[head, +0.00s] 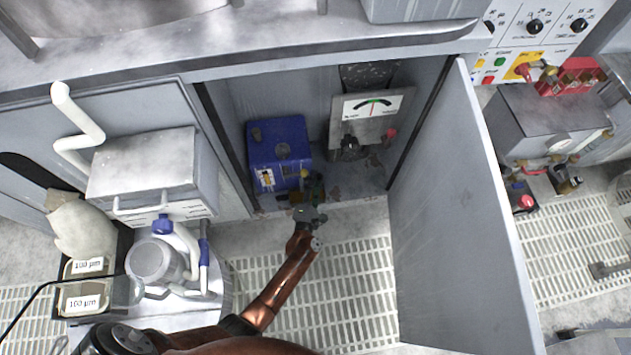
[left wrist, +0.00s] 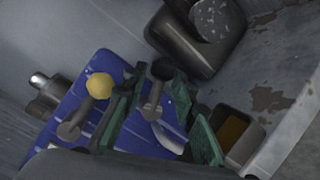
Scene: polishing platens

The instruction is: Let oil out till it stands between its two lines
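A blue tank (head: 280,143) stands inside the open cabinet, with a small pale panel (head: 266,178) on its front; no oil level or pair of lines can be made out. In the left wrist view the blue tank (left wrist: 85,115) carries a tap with a yellow knob (left wrist: 100,86) and another with a black knob (left wrist: 162,70). My left gripper (head: 312,206) is low at the tank's front. Its green-padded fingers (left wrist: 158,122) are apart, with the black-knobbed tap between them; contact cannot be told. My right gripper is not in view.
A small open box with amber contents (left wrist: 235,134) lies right of the fingers. A dial gauge (head: 372,105) stands right of the tank. The open cabinet door (head: 455,210) bounds the right side. A white pump unit (head: 155,260) stands left, on the grated floor side.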

